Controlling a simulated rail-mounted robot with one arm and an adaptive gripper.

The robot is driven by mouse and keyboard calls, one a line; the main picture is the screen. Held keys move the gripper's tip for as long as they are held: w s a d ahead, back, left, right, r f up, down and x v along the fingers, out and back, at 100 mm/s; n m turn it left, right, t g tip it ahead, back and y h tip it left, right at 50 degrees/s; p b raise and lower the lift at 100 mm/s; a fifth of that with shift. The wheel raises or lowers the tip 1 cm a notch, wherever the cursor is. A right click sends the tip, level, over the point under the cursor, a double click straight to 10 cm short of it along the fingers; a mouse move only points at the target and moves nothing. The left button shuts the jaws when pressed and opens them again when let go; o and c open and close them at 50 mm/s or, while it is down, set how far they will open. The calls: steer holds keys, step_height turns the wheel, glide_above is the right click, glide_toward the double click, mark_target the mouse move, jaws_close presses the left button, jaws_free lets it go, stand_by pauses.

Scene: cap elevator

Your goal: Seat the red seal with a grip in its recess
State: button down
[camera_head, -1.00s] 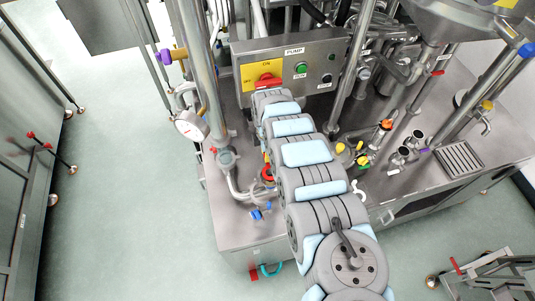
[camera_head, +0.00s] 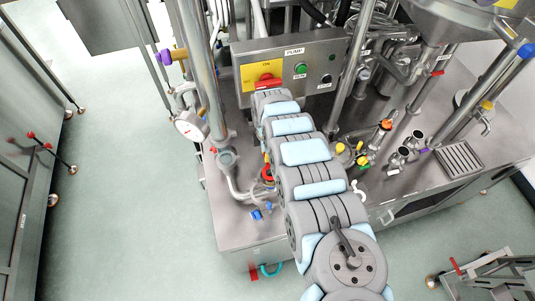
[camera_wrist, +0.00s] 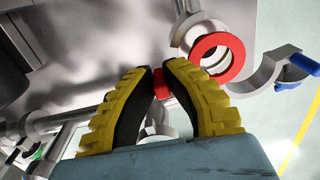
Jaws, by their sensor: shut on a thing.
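The red seal (camera_wrist: 236,62) is a flat ring, seen in the wrist view up and right of my fingertips. It overlaps a grey metal ring-shaped pipe end (camera_wrist: 184,34), set off toward the lower right of it. My gripper (camera_wrist: 160,80) has yellow-and-black fingers, shut on a small red piece between the tips, which looks like the seal's grip. The right finger hides the link between piece and ring. I cannot tell whether the seal touches the pipe end. In the head view a red ring (camera_head: 267,174) shows beside my arm, which hides my gripper.
An open metal clamp with a blue wing nut (camera_wrist: 304,64) hangs just right of the seal. A pressure gauge (camera_head: 191,125) and upright pipes stand left of my arm. The pump box (camera_head: 318,58) is behind. Green floor lies open at left.

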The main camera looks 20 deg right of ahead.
steer(key=shift+f+b, duration=1.3)
steer(key=shift+f, duration=0.6)
stand_by(4.4)
steer(key=c, duration=1.1)
jaws_free()
steer(key=shift+w, duration=0.1)
steer(key=shift+r, duration=0.1)
steer(key=shift+r+p, duration=2.45)
steer(key=shift+r, duration=0.95)
